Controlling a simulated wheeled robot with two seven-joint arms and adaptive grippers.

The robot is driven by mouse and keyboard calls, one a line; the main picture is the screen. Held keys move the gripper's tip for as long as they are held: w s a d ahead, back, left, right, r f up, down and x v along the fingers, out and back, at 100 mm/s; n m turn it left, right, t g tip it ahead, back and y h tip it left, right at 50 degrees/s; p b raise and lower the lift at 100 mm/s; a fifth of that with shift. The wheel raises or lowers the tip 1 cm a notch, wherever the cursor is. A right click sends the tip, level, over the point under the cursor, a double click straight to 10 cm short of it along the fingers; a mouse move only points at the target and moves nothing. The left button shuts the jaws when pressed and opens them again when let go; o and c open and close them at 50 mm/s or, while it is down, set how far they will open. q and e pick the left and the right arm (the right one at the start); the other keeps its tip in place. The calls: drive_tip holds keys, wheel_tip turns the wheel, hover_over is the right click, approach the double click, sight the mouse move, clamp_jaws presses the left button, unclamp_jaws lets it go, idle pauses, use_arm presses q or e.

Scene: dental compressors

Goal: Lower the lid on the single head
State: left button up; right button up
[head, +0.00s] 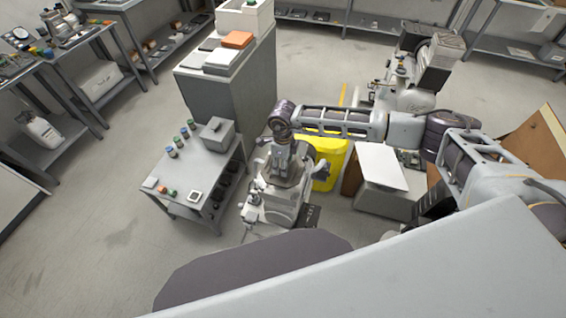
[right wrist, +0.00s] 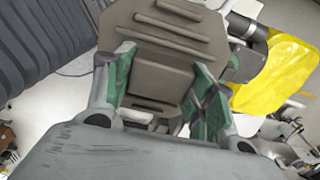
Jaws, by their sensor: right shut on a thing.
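The single head (head: 272,205) is a light grey compressor unit standing below my right arm in the head view. Its lid (right wrist: 160,55) is a dull grey-brown ribbed plate, filling the upper middle of the right wrist view. My right gripper (head: 284,163) points down at the top of the unit. In the right wrist view its green-padded fingers (right wrist: 160,90) stand on both sides of the lid's narrower part and are shut on it. The arm hides part of the unit in the head view, and how far the lid is open cannot be told. My left gripper is not in view.
A small grey table (head: 190,172) with bottles and a grey box stands left of the unit. A grey cabinet (head: 225,95) stands behind. Another compressor (head: 405,85) is farther back. Open floor lies at left.

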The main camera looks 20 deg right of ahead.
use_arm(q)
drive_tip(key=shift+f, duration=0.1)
use_arm(e)
drive_tip(key=shift+f, duration=0.15)
drive_tip(key=shift+f+b, duration=1.35)
drive_tip(key=shift+f, duration=1.35)
drive_tip(key=shift+f+b, duration=0.2)
drive_tip(key=shift+b, duration=0.2)
use_arm(q)
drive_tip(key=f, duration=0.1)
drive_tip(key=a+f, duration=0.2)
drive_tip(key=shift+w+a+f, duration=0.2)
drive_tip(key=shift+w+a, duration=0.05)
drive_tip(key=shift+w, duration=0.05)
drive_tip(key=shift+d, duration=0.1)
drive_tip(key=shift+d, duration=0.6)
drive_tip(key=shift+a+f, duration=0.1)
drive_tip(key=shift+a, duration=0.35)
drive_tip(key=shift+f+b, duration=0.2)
drive_tip(key=shift+b, duration=0.1)
use_arm(e)
drive_tip(key=shift+f, duration=0.1)
